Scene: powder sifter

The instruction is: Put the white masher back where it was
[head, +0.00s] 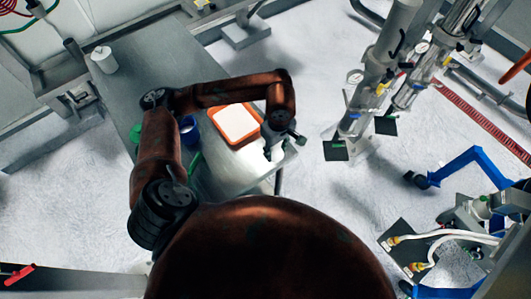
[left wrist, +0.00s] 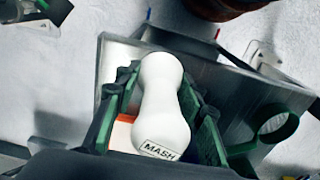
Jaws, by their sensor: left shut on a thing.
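In the left wrist view the white masher (left wrist: 163,95), a smooth waisted shape labelled MASH, lies between the green-padded fingers of my left gripper (left wrist: 160,110). The gripper is shut on it. In the head view my left gripper (head: 276,146) is over the near right corner of the metal table (head: 150,88), just right of an orange tray with a white inside (head: 236,122). I cannot make out the masher clearly in the head view. My right gripper is not in view.
A blue cup (head: 188,131) and green items (head: 135,133) stand left of the tray, partly behind my arm. A white cylinder (head: 104,61) stands at the table's far left. A green ring (left wrist: 276,131) shows in the left wrist view.

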